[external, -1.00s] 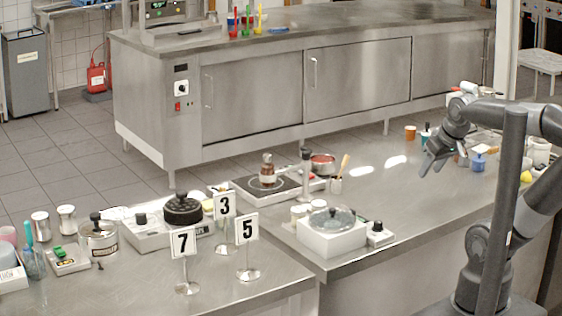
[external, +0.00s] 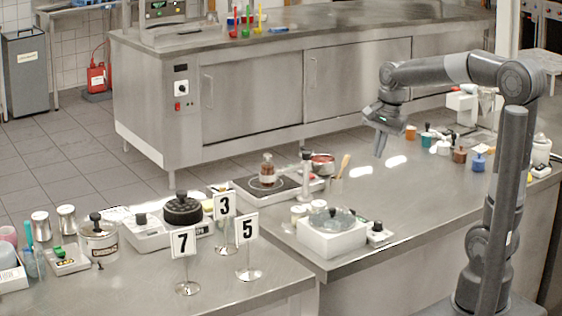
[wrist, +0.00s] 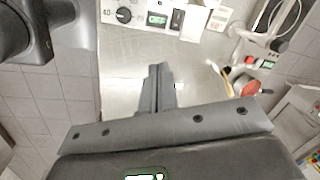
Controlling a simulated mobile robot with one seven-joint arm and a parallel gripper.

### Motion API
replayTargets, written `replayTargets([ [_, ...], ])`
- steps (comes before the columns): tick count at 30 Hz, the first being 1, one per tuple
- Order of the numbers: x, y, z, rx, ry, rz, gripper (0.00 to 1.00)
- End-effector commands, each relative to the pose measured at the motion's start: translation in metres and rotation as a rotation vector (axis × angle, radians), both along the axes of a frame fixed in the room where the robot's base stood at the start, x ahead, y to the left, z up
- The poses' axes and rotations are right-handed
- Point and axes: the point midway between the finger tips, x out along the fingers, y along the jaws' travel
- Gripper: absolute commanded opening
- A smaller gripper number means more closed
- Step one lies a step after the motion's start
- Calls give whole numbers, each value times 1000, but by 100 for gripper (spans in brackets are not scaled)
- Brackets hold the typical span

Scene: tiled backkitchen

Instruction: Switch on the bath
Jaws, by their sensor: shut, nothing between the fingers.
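The bath looks to be the white box (external: 330,242) with a round clear lid, on the near left corner of the right steel counter. In the wrist view, a white control panel (wrist: 140,38) at the top edge has a black dial (wrist: 124,15), a lit green display (wrist: 157,19) and a dark rocker switch (wrist: 177,20). I cannot be sure the panel belongs to that box. My gripper (external: 379,154) is shut and empty above the counter, to the right of and beyond the box. Its fingers (wrist: 159,72) are together and apart from the panel.
A small box with a black knob (external: 378,233) stands right of the white box. Behind are a hot plate (external: 258,196) with a bottle, a red pan (external: 322,160) and a yellow-handled tool (external: 344,163). Number signs (external: 247,229) stand left. The counter below my gripper is clear.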

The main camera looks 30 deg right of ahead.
Motion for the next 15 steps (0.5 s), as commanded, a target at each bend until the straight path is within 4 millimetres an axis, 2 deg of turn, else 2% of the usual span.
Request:
replayTargets([
  [1,11,6,-4,13,31,-59,0],
  [6,41,20,-16,46,121,-258,0],
  [10,56,29,-23,58,169,-369,0],
  [15,66,34,-28,64,201,-446,0],
])
